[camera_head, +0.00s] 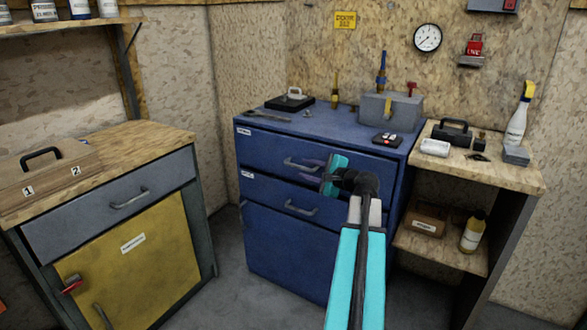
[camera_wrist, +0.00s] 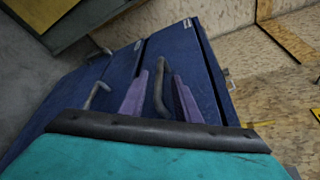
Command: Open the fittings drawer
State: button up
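The blue cabinet (camera_head: 290,255) stands in the middle with two drawers above a plain lower front. Each drawer has a small white label that is too small to read, so I cannot tell which is the fittings drawer. The upper drawer (camera_head: 262,150) has a grey bar handle (camera_head: 292,163); the lower drawer (camera_head: 268,193) has a similar handle (camera_head: 301,210). My gripper (camera_head: 313,170) is at the upper handle. In the wrist view its purple fingers (camera_wrist: 160,98) stand apart on either side of that handle (camera_wrist: 159,85), with gaps visible. Both drawers look shut or nearly so.
A workbench (camera_head: 120,150) with a grey drawer and yellow door stands at left. A wooden shelf unit (camera_head: 500,172) with a spray bottle (camera_head: 518,118) stands at right. A grey toolbox (camera_head: 388,108) sits on the cabinet top. Floor shows between bench and cabinet.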

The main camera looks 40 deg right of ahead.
aim_at(298, 167)
jog(key=b+x, duration=0.1)
jog(key=x, duration=0.6)
jog(key=shift+w+f, duration=0.1)
jog(key=shift+w, duration=0.1)
grip_shut()
